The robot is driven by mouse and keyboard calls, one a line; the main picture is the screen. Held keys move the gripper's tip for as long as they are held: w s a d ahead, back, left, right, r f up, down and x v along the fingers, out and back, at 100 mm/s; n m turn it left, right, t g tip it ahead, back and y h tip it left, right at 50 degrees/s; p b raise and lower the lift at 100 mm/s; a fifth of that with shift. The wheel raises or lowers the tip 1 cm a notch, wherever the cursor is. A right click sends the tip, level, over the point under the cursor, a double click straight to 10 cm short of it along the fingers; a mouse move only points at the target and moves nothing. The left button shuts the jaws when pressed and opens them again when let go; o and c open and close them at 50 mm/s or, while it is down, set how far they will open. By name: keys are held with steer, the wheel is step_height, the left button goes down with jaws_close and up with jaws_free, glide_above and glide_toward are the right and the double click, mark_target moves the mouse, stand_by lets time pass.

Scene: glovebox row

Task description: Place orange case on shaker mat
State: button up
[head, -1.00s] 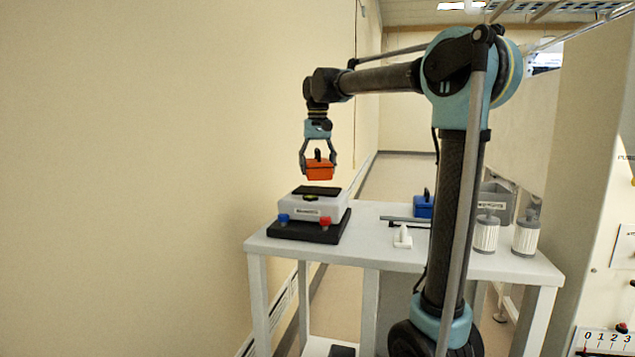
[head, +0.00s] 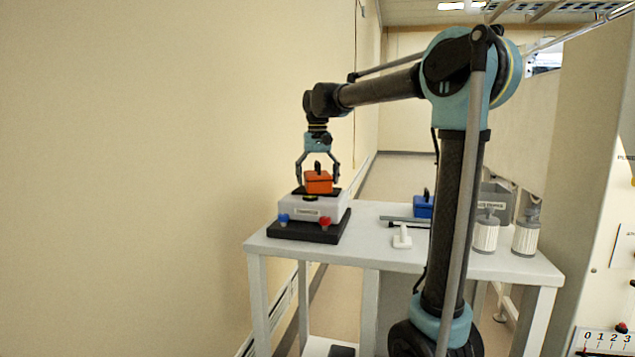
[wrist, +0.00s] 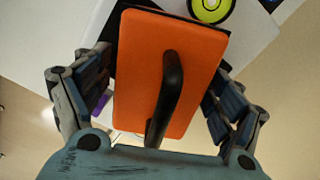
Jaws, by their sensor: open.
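The orange case (head: 318,183) with a black handle sits upright on the dark shaker mat (head: 301,192) on top of the white shaker. My gripper (head: 318,178) is open around the case, with a finger on each side standing apart from it. In the wrist view the orange case (wrist: 168,75) fills the middle, its handle pointing at my palm, and gaps show between it and both fingers. Most of the mat is hidden under the case.
The white shaker (head: 310,208) stands on a black base (head: 290,234) with a blue and a red knob in front. A blue case (head: 424,206), a small white item (head: 402,237), a grey bin and two ribbed canisters (head: 486,235) stand to the right on the white table (head: 375,255).

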steer(key=shift+r, duration=0.1)
step_height(320, 180, up, 12)
steer(key=shift+f, duration=0.1)
stand_by(0.5)
steer(key=shift+s, duration=0.1)
